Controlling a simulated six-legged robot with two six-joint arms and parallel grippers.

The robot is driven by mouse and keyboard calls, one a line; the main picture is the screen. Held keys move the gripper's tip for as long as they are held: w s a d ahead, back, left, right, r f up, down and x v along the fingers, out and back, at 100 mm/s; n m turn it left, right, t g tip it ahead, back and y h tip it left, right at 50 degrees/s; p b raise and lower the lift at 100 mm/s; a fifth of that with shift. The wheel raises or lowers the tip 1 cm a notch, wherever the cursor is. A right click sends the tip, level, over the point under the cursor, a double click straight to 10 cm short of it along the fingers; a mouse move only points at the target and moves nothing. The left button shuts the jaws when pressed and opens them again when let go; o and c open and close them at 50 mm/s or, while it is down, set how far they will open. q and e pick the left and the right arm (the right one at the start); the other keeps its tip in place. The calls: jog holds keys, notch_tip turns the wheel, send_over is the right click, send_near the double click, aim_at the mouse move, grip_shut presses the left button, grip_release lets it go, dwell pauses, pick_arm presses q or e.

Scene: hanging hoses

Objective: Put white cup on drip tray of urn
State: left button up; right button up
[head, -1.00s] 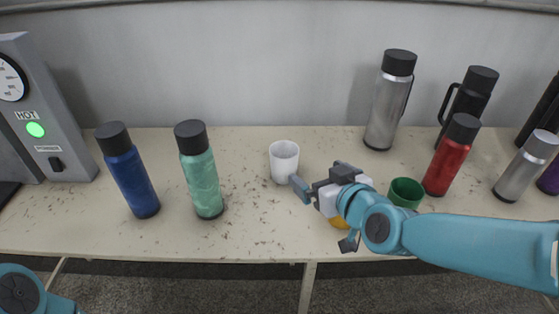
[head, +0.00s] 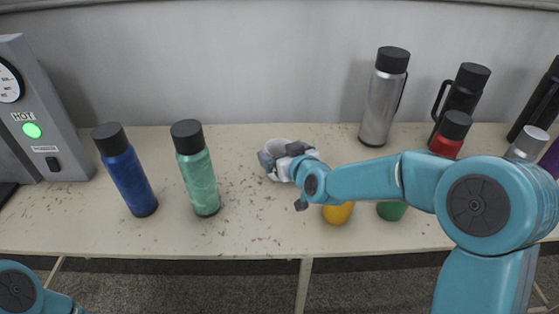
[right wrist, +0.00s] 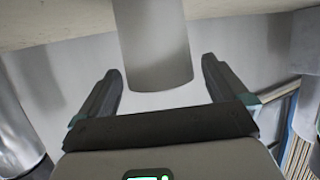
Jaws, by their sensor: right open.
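The white cup (head: 281,144) stands on the table and is partly hidden behind my right gripper (head: 272,164) in the head view. In the right wrist view the cup (right wrist: 152,45) shows between the two open fingers of my right gripper (right wrist: 162,85). The fingers stand apart on either side of it, and I see no clear contact. The urn (head: 47,120) is at the left edge, with a green light and a HOT label. Its drip tray cannot be made out clearly. Only a part of my left arm shows at the lower left; its gripper is out of view.
A blue bottle (head: 128,175) and a green bottle (head: 198,175) stand between the urn and the cup. A yellow cup (head: 338,214) and a green cup (head: 391,210) are under my right arm. A silver flask (head: 383,105) and other flasks stand at the right.

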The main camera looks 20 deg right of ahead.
jog(key=shift+w+f, duration=0.2)
jog(key=shift+w, duration=0.2)
jog(key=shift+s+r, duration=0.1)
jog(key=shift+c, duration=1.2)
jog(key=c, duration=0.8)
